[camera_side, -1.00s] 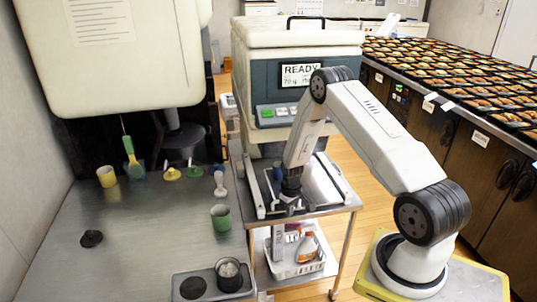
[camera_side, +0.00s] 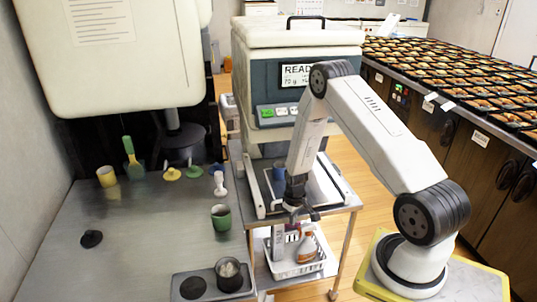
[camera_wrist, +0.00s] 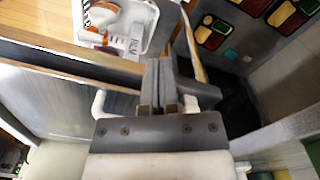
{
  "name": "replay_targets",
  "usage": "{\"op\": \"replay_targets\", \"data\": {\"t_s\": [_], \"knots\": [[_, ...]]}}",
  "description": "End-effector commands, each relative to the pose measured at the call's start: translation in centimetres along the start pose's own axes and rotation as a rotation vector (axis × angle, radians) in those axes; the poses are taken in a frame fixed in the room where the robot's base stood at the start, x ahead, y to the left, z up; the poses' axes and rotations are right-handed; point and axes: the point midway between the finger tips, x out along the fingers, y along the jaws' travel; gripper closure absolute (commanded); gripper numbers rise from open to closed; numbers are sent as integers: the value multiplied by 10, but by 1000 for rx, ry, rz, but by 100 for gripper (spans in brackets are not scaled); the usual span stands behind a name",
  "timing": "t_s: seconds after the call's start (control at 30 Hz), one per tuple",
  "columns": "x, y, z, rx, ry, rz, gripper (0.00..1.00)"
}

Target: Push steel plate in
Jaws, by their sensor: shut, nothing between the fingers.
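The steel plate (camera_side: 325,188) is a flat grey sheet on the cart top in front of the dispenser machine, between two pale rails. My arm hides part of it in the side view. My gripper (camera_side: 300,215) points down at the plate's front side, close to the cart's front edge. I cannot tell whether it touches the plate. In the wrist view my gripper (camera_wrist: 163,66) shows its grey fingers together, with nothing between them.
The machine (camera_side: 300,75) with a READY display stands behind the plate. A white basket (camera_side: 292,262) with bottles sits on the cart's lower shelf. A green cup (camera_side: 221,218) and small tools stand on the steel table at left. Bento trays (camera_side: 450,85) fill the right counter.

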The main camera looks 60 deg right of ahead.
Motion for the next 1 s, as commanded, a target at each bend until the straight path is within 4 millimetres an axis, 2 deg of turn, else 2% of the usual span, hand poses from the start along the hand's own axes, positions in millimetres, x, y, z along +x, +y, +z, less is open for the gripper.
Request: {"op": "replay_targets", "data": {"t_s": [0.17,1.0], "knots": [[-4,0,0,0,1,0,100],[-51,0,-1,1,1,0,100]]}}
